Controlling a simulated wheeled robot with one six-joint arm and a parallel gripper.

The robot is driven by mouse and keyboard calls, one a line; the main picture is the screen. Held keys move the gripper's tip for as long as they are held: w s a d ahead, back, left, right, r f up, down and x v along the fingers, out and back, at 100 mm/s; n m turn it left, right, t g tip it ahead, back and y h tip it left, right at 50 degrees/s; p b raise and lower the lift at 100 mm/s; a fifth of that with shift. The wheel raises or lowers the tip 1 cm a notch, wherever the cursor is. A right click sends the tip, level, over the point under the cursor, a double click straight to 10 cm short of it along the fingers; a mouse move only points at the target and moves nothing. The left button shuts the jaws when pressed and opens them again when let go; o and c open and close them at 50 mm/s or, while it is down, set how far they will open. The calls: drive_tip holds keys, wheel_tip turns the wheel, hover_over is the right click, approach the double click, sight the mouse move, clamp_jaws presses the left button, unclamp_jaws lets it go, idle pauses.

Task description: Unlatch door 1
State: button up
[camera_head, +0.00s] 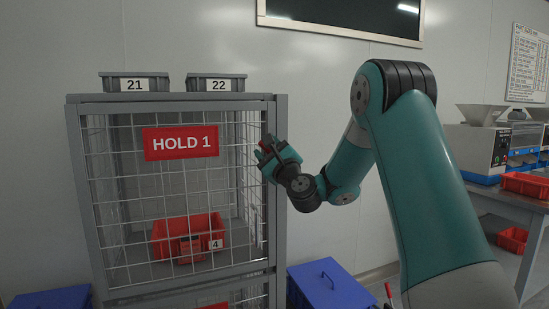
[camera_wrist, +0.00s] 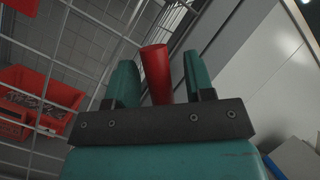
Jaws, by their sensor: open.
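Door 1 is a wire mesh door (camera_head: 128,190) on a grey cage, with a red "HOLD 1" sign (camera_head: 181,142). It appears closed. My gripper (camera_head: 266,152) is at the door's right edge, at about the sign's height. In the wrist view, a red latch handle (camera_wrist: 156,72) stands between the two teal fingers of my open gripper (camera_wrist: 157,88). In the head view the handle is mostly hidden by my gripper.
Behind the mesh is a red bin (camera_head: 205,232) labelled 4. Grey bins 21 (camera_head: 135,84) and 22 (camera_head: 216,84) sit on the cage top. A blue lidded box (camera_head: 325,285) stands right of the cage. A workbench with machines (camera_head: 487,145) is at far right.

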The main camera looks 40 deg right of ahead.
drive_tip(key=b+v, duration=1.4)
drive_tip(key=v, duration=0.3)
drive_tip(key=shift+s, duration=0.15)
drive_tip(key=shift+d, duration=0.1)
drive_tip(key=shift+c, duration=0.5)
